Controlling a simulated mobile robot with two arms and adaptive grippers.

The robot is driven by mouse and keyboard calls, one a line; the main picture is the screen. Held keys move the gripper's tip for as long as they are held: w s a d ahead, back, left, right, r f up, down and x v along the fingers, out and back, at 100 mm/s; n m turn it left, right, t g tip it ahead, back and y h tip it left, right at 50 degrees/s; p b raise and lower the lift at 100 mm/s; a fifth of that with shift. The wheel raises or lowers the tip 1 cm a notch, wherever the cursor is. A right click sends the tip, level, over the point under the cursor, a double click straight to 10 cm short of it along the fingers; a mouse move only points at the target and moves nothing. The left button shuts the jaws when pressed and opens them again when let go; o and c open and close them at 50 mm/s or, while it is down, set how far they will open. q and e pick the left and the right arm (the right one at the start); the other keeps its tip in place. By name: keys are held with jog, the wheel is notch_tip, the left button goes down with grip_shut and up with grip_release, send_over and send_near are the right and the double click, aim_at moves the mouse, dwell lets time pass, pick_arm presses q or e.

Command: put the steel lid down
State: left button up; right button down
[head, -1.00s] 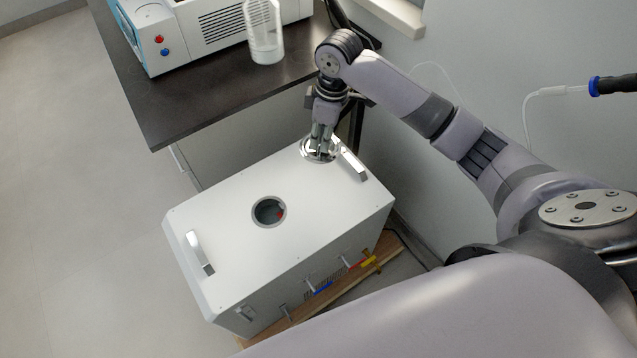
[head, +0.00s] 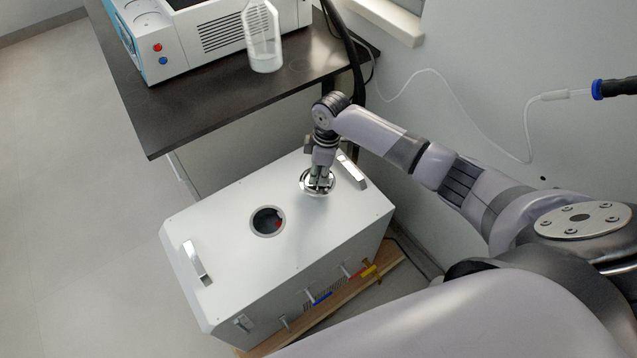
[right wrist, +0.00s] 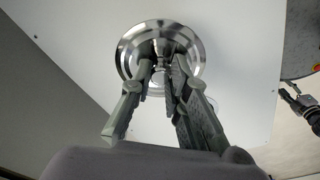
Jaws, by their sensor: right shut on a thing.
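The steel lid (head: 309,184) is a shiny round disc at the right part of the white box's top (head: 235,195), between the round opening (head: 267,221) and the right handle. It also shows in the right wrist view (right wrist: 190,50). My right gripper (head: 319,183) comes down over it, and its fingers (right wrist: 161,72) are shut on the lid's middle knob. I cannot tell whether the lid touches the top or is just above it. The opening is uncovered, with something red inside. My left gripper is not in view.
Two metal handles, left (head: 195,263) and right (head: 352,171), rise from the box top. A dark table (head: 180,115) behind holds a blue-white device (head: 200,45) and a glass bottle (head: 263,45). Valves with coloured handles (head: 322,298) stick out of the box's front.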

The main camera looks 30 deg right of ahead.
notch_tip(320, 180, down, 5)
jog(key=shift+r+b, duration=0.2)
jog(key=shift+b, duration=0.1)
jog(key=c, duration=1.5)
grip_release()
jog(key=shift+c, duration=0.2)
notch_tip(320, 180, up, 12)
jog(key=d+p, duration=0.1)
jog(key=shift+s+d, duration=0.25)
jog(key=shift+a, duration=0.15)
